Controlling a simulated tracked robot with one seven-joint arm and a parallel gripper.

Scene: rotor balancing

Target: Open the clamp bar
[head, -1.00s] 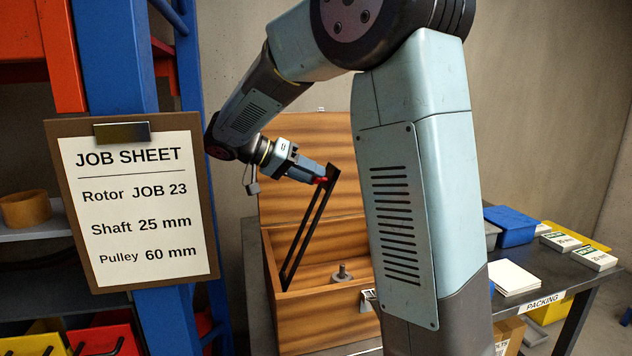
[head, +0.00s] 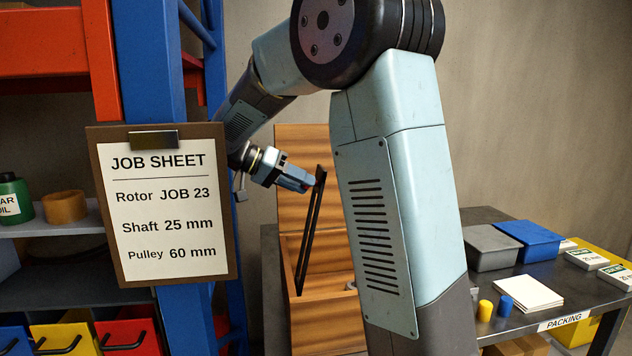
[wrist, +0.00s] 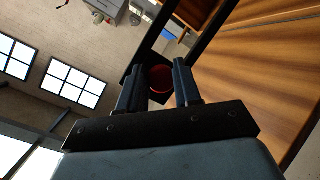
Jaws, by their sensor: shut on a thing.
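The clamp bar (head: 320,178) is a long black frame of two parallel strips. It stands steeply raised inside a wooden box (head: 330,328), its lower end near the box's left side. My gripper (head: 309,184) is at the bar's upper end. In the wrist view, the fingers of my gripper (wrist: 159,86) are shut on a round red knob (wrist: 160,77) at the bar's end. My arm hides the right part of the box and most of what lies inside it.
The box's lid (head: 297,148) stands open behind the bar. A job sheet (head: 165,220) on a clipboard hangs by a blue post (head: 150,70) at the left. At the right, a table holds a grey box (head: 491,248), a blue box (head: 524,240) and white sheets (head: 527,292).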

